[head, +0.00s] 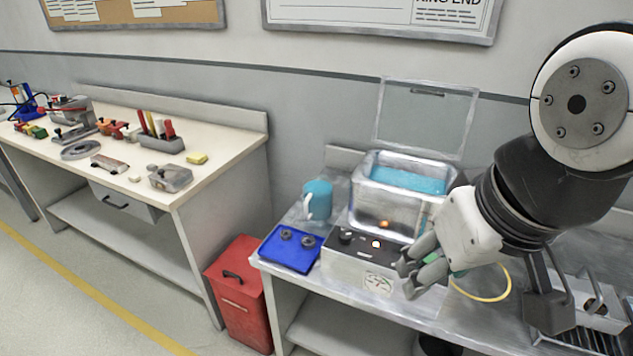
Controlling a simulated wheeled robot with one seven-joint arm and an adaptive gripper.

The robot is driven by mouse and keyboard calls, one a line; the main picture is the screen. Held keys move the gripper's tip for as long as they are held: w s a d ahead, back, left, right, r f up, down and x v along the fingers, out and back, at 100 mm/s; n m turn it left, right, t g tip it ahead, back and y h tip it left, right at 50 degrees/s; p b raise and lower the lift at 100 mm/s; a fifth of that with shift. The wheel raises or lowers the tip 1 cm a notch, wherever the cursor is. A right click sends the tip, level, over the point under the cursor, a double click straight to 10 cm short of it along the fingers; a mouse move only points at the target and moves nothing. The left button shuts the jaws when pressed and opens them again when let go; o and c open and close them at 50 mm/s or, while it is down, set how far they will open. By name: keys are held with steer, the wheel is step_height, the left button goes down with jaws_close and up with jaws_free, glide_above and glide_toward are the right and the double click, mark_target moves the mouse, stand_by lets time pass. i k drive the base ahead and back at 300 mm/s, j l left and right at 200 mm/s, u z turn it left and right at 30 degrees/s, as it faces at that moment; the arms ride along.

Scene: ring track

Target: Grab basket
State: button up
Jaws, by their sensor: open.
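I cannot clearly pick out a basket. The likeliest places are the metal tank (397,209) of the cleaning machine, which holds blue liquid, and a grey wire rack or tray (612,322) at the lower right, partly hidden by my arm. My gripper (408,280) is open, pointing down and left in front of the tank's right side, and touches neither visibly. It hides part of the machine's front and the bench there. Something green shows beside its fingers, too covered to name.
The machine's lid (425,118) stands raised behind the tank. A blue mug (318,199) and a blue tray (290,250) with two dark rings are to its left. A yellow loop (488,298) lies right of my gripper. A red bin (240,290) stands between the benches.

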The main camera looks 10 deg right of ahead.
mark_target(583, 289)
steer(key=z, duration=1.5)
steer(key=j+z, duration=0.2)
steer(key=z, duration=0.25)
steer(key=j+z, duration=0.2)
steer(key=z, duration=0.25)
steer(key=j+z, duration=0.2)
steer(key=z, duration=0.25)
